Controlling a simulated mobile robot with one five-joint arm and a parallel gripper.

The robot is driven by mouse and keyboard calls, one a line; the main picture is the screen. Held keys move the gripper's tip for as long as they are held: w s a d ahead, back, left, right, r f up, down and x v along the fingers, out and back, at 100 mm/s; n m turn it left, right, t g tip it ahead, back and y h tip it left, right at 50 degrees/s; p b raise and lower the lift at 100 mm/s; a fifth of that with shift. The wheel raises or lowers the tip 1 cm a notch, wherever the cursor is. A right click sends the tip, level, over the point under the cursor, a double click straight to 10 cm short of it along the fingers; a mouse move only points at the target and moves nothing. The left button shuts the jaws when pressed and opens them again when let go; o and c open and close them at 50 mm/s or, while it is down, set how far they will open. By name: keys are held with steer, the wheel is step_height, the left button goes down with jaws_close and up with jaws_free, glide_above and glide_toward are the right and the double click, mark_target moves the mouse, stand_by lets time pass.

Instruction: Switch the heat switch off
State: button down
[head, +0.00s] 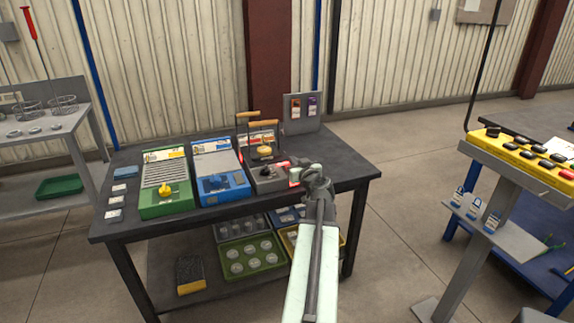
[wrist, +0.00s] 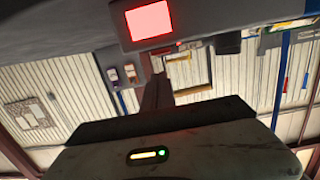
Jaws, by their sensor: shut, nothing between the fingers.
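My gripper (head: 298,181) is at the unit's right front corner, shut and empty. Its fingertips are hard to make out, and whether it touches the unit is unclear.
A green unit with a yellow knob (head: 166,190) and a blue unit (head: 220,178) stand left of it. Wooden-handled tools rise behind the grey unit. A small upright panel (head: 301,113) stands at the bench's back. A yellow button box (head: 525,155) stands on the right.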

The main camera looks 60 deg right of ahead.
steer(key=shift+w+a+f+b, duration=0.1)
steer(key=shift+w+f+b, duration=0.15)
steer(key=shift+f, duration=0.3)
steer(key=shift+w+a+f+b, duration=0.15)
steer(key=shift+w+f, duration=0.1)
steer(key=shift+f, duration=0.3)
steer(key=shift+w+r, duration=0.15)
steer(key=shift+w+f, duration=0.15)
steer(key=shift+f, duration=0.15)
steer(key=shift+r, duration=0.15)
